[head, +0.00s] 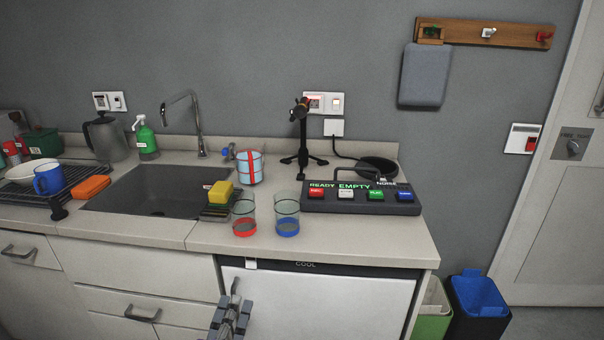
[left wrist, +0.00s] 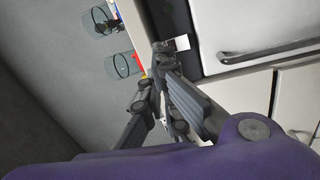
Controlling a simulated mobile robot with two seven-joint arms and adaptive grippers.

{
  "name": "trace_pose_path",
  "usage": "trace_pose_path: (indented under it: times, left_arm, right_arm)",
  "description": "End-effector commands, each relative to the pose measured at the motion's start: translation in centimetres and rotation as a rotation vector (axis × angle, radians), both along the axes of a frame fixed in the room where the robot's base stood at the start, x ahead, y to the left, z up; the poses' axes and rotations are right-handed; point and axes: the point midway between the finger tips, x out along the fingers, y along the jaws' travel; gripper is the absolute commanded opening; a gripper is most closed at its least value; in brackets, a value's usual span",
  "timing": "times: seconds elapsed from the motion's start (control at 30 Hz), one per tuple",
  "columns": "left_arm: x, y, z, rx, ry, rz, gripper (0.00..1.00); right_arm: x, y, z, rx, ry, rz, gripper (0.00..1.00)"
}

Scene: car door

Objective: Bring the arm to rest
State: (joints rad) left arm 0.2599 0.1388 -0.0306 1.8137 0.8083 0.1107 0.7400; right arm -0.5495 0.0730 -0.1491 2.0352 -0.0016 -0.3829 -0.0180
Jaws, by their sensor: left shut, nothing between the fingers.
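My left gripper (head: 232,308) is low in the head view, in front of the counter's cabinet fronts, near the left edge of the white COOL appliance (head: 320,292). Its grey fingers are shut with nothing between them. They also show in the left wrist view (left wrist: 155,78), where part of my purple arm covers the lower edge. Whether the fingers touch the front behind them cannot be told. My right gripper is not in view.
Two glasses, one red-based (head: 244,216) and one blue-based (head: 287,215), stand near the counter's front edge. A button panel (head: 361,201) is right of them, the sink (head: 150,190) left. Bins (head: 478,305) stand on the floor at right. A drawer handle (head: 142,315) juts out nearby.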

Motion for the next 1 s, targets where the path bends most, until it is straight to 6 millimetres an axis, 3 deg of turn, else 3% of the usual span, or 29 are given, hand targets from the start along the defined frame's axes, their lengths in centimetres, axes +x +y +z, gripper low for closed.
trace_pose_path:
  times: [0.1, 0.27, 0.47, 0.6, 0.7, 0.8, 0.9, 1.0]
  left_arm:
    - [-0.5, -2.1, -1.1, 0.275, 0.036, -0.053, 0.0]
    - [-5.8, -3.3, -5.4, 0.731, 0.167, -0.148, 0.0]
    - [-15.8, -2.3, -10.4, 1.166, 0.356, -0.297, 0.0]
    - [-25.0, -0.6, -12.3, 1.4, 0.5, -0.419, 0.0]
    - [-30.3, 0.2, -12.6, 1.457, 0.579, -0.47, 0.0]
    - [-33.9, 0.6, -12.6, 1.451, 0.629, -0.488, 0.0]
    - [-36.2, 0.9, -12.9, 1.438, 0.662, -0.5, 0.0]
    - [-37.1, 1.1, -13.1, 1.432, 0.679, -0.506, 0.0]
  right_arm:
    - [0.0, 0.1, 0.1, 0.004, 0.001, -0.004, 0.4]
    - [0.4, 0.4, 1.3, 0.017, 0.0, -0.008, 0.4]
    - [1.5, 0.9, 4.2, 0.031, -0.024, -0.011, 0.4]
    - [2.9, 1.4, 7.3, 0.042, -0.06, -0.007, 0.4]
    - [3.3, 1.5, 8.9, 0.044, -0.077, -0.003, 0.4]
    - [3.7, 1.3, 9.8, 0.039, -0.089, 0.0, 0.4]
    - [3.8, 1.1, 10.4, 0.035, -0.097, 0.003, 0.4]
    - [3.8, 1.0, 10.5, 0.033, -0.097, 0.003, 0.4]
